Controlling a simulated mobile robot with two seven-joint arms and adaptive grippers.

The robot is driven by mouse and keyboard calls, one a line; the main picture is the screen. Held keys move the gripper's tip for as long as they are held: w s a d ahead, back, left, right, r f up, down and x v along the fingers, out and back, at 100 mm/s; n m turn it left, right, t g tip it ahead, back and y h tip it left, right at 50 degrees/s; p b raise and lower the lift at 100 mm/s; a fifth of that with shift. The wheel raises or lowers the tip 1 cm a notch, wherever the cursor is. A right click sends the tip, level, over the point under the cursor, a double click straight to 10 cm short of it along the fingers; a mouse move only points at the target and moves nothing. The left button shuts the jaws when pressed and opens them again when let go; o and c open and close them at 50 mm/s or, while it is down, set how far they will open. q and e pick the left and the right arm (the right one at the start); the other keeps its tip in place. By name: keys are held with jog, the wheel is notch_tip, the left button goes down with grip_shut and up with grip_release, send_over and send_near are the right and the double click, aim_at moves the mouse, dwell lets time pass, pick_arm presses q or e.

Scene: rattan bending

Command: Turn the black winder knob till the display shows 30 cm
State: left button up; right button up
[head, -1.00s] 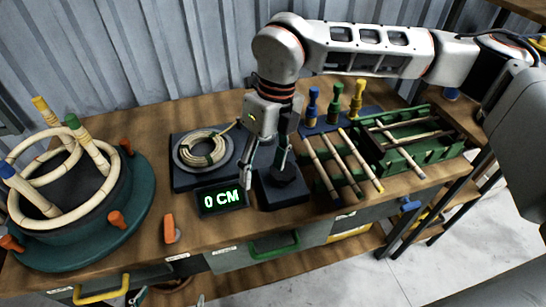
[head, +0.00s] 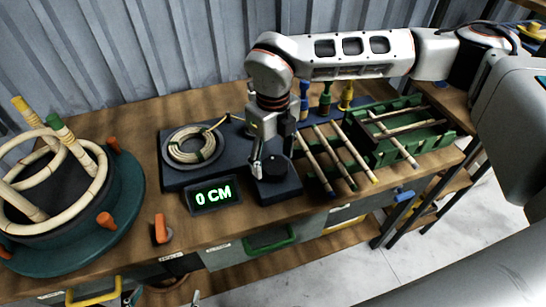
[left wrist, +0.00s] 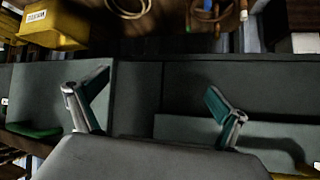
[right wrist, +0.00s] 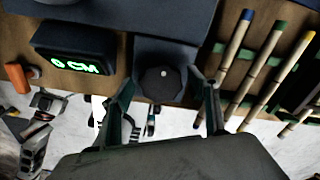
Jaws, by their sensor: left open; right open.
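The black winder knob (head: 277,166) sits on a dark block at the table's front; it also shows in the right wrist view (right wrist: 160,84). The display (head: 212,195) left of it reads 0 CM in green, as in the right wrist view (right wrist: 74,65). My right gripper (head: 272,158) points down at the knob, open; in the right wrist view its fingertips (right wrist: 168,88) lie either side of the knob. I cannot tell whether they touch it. My left gripper (left wrist: 155,102) is open and empty, low before the cabinet front.
A rattan coil (head: 194,145) lies on the dark base behind the display. Rattan poles (head: 338,155) and a green rack (head: 420,150) stand close on the right. A teal round former (head: 75,235) with rattan rings is at left. An orange lever (head: 161,230) is at the front edge.

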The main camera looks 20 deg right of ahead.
jog(key=c, duration=1.1)
jog(key=shift+m, duration=0.3)
jog(key=m, duration=0.4)
jog(key=shift+d, duration=0.15)
jog(key=m, duration=0.4)
jog(key=shift+d, duration=0.15)
jog(key=m, duration=0.6)
jog(key=shift+s+d+m, duration=0.15)
jog(key=shift+s+m, duration=0.05)
jog(key=shift+m, duration=0.2)
jog(key=m, duration=0.6)
jog(key=shift+s+d, duration=0.1)
jog(key=shift+s, duration=0.05)
jog(key=shift+m, duration=0.3)
